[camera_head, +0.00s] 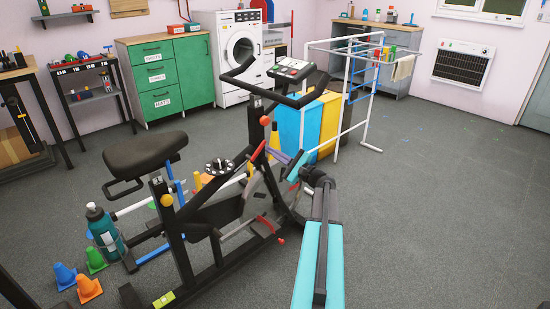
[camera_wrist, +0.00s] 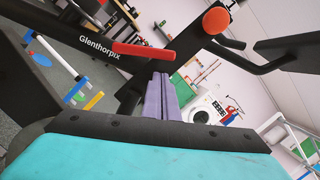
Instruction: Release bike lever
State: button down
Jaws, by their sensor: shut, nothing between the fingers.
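The black exercise bike (camera_head: 193,215) stands in the middle of the head view. A lever with a red grip (camera_wrist: 143,49) shows in the wrist view beside the bike's black frame, which is marked "Glenthorpix"; in the head view the red grip (camera_head: 258,150) is small, on the slanted front post. A round orange-red knob (camera_wrist: 216,20) is above and right of it. My gripper (camera_wrist: 161,78) has purple fingers pressed together with nothing between them. It also shows in the head view (camera_head: 292,160), right of the post. The fingertips appear just below the red grip; contact cannot be told.
Handlebars with a console (camera_head: 293,68) top the post. A white and blue rack (camera_head: 366,95) and coloured bins (camera_head: 311,125) stand behind. A bottle (camera_head: 104,232) and cones (camera_head: 88,287) are at the left. Floor at the right is clear.

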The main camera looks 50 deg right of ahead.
jog(key=shift+a+r, duration=0.5)
jog(key=shift+r, duration=0.1)
